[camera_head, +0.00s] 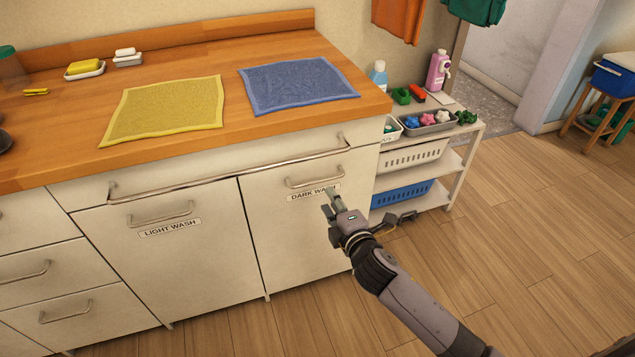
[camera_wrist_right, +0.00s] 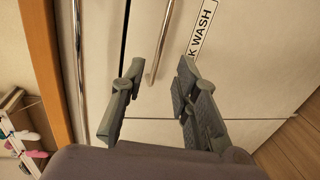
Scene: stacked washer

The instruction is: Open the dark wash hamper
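The dark wash hamper is a closed cream front panel (camera_head: 300,235) labelled "DARK WASH" (camera_head: 307,194), with a curved metal handle (camera_head: 316,182) near its top. My right gripper (camera_head: 331,197) is in front of this panel, near the right end of the label and just below the handle. In the right wrist view the two fingers (camera_wrist_right: 161,70) are apart with nothing gripped. The handle (camera_wrist_right: 163,35) shows between and ahead of them, and part of the label (camera_wrist_right: 202,30) is beside it. I cannot tell whether a finger touches the panel. My left gripper is not in view.
A long rail (camera_head: 230,172) runs above both hamper fronts, under the wooden counter (camera_head: 60,145). The light wash hamper (camera_head: 175,265) is closed on the left. A white shelf unit (camera_head: 462,160) with baskets stands on the right. The floor (camera_head: 530,260) at the right is clear.

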